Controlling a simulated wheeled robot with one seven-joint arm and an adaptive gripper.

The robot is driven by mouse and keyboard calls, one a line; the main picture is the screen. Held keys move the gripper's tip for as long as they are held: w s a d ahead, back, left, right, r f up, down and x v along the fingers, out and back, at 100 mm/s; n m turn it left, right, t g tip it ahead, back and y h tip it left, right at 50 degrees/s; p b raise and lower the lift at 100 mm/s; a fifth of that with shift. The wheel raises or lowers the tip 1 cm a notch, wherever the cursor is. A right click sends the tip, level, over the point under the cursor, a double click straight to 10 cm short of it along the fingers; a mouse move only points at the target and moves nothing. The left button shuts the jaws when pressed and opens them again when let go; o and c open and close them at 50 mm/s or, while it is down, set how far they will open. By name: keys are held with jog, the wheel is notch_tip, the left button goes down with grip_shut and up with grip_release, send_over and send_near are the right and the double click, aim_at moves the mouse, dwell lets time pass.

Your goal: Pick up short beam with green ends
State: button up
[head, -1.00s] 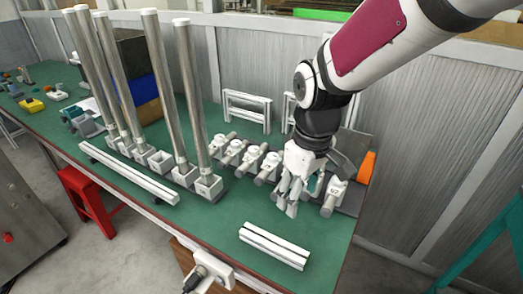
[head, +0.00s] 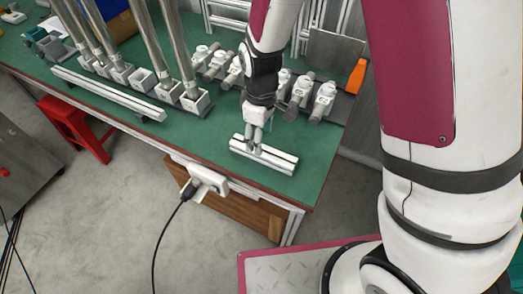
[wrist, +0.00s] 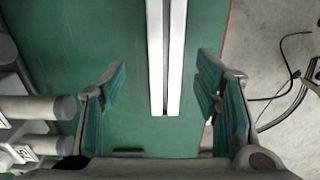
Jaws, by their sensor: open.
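A short white beam (head: 278,163) with a dark lengthwise groove lies on the green table near its front edge. I cannot make out green on its ends. My gripper (head: 254,143) is over the beam's left part in the head view, pointing down. In the wrist view the beam (wrist: 157,55) runs from the top edge to just below the middle. It lies between the two fingers of my gripper (wrist: 163,70), which are spread apart with green pads and a gap to each side of the beam.
A longer white beam (head: 105,93) lies to the left along the front edge. Upright metal posts (head: 178,45) in white blocks stand behind it. Several grey-and-white fittings (head: 300,92) line the back. A white socket box with a cable (head: 208,180) hangs at the table's front.

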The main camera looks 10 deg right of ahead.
jog(key=shift+s+f, duration=0.15)
jog(key=shift+f, duration=2.7)
jog(key=shift+d, duration=0.1)
grip_shut()
